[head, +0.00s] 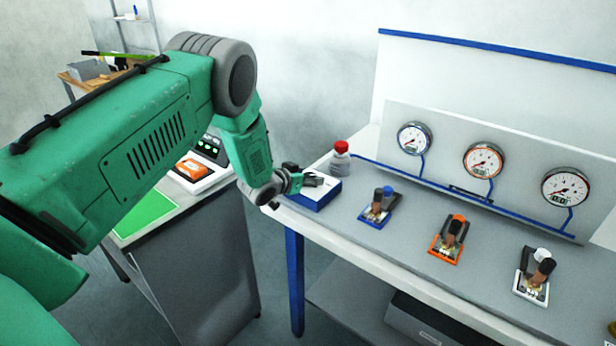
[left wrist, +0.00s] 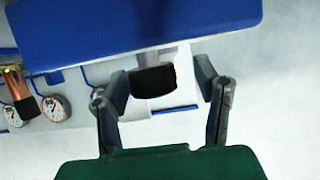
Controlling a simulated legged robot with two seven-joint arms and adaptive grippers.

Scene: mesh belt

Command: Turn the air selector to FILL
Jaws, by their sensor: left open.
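A blue box (head: 318,197) with a pale top stands at the left end of the bench; I take it to be the air selector, but no FILL marking is legible. In the left wrist view the blue box (left wrist: 140,25) fills the top, with a black knob (left wrist: 154,80) on a grey stem below its edge. My left gripper (head: 308,181) is at the box in the head view, hiding part of it. In the left wrist view its open fingers (left wrist: 163,84) stand on either side of the knob; contact cannot be told. My right gripper is out of view.
A red-capped bottle (head: 340,160) stands close behind the box. Blue (head: 380,207), orange (head: 446,240) and white (head: 531,277) lever units sit along the bench, below three gauges on a panel (head: 455,180). A grey cabinet (head: 195,270) stands left of the bench.

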